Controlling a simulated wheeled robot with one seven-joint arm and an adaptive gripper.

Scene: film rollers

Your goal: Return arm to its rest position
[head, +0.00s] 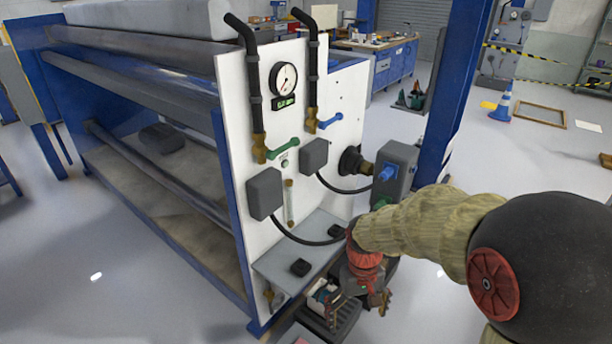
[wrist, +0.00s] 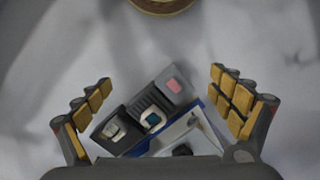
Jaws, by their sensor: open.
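My gripper (wrist: 158,90) is open, with its two yellow-padded fingers spread wide in the wrist view. Nothing is held between them. In the head view my arm reaches in from the right, and my gripper (head: 362,300) hangs low beside the front right corner of the machine's white panel. Below and between the fingers, the wrist view shows a dark tray (wrist: 115,128) with small items in it, apart from the fingertips. The same tray (head: 330,318) shows in the head view, partly hidden by my gripper.
The film roller machine (head: 232,150) stands left of my arm, with a gauge (head: 284,77), a green-handled valve (head: 283,148), a blue-handled valve (head: 325,122) and a grey-blue box (head: 396,168). A blue post (head: 452,90) rises behind my arm. Open floor (head: 540,150) lies at the right.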

